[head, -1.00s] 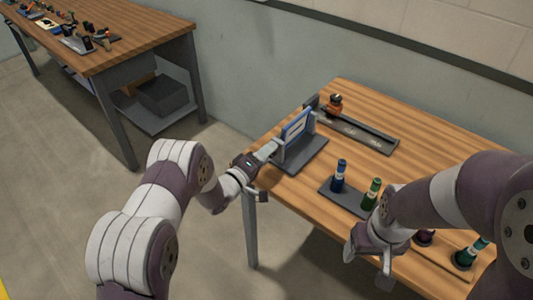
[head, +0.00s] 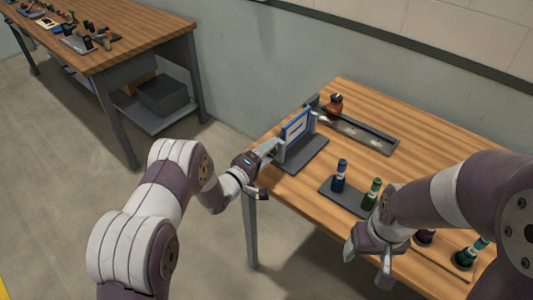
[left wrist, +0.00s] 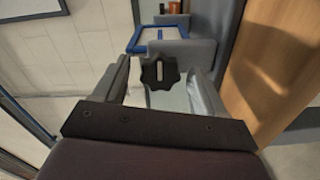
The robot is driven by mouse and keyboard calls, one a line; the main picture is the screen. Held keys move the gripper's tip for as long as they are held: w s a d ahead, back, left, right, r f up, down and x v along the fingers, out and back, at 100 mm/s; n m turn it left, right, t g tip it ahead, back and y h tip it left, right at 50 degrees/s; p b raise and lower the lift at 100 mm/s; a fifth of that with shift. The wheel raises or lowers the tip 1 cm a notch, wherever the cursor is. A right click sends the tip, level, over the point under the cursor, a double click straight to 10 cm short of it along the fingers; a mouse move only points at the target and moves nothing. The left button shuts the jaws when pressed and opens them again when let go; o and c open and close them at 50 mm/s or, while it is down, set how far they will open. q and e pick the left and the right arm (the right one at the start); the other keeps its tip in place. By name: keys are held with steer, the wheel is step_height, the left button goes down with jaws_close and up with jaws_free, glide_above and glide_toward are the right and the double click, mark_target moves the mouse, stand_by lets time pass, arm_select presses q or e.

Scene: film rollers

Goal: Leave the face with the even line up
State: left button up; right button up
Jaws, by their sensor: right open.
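A panel (head: 296,127) with a blue border and a pale face stands upright in a grey stand (head: 306,153) on the table. Its marking is too small to judge for evenness. In the left wrist view the panel's blue and white part (left wrist: 168,24) shows beyond a black lobed knob (left wrist: 160,73). My left gripper (head: 270,168) is at the left side of the stand. Its fingers are apart with the knob between them and gaps on both sides. My right gripper (head: 369,262) is open and empty near the table's front edge.
A grey rack (head: 342,197) holds blue and green bottles (head: 371,193). More bottles (head: 470,253) stand at the right, partly behind my right arm. An orange-brown jar (head: 335,104) stands by a long dark tray (head: 365,135) at the back. Another workbench (head: 130,45) is at the far left.

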arm_select(q)
steer(key=shift+s, duration=0.1)
steer(key=v, duration=1.2)
steer(key=shift+s+a, duration=0.15)
steer(key=shift+s, duration=0.05)
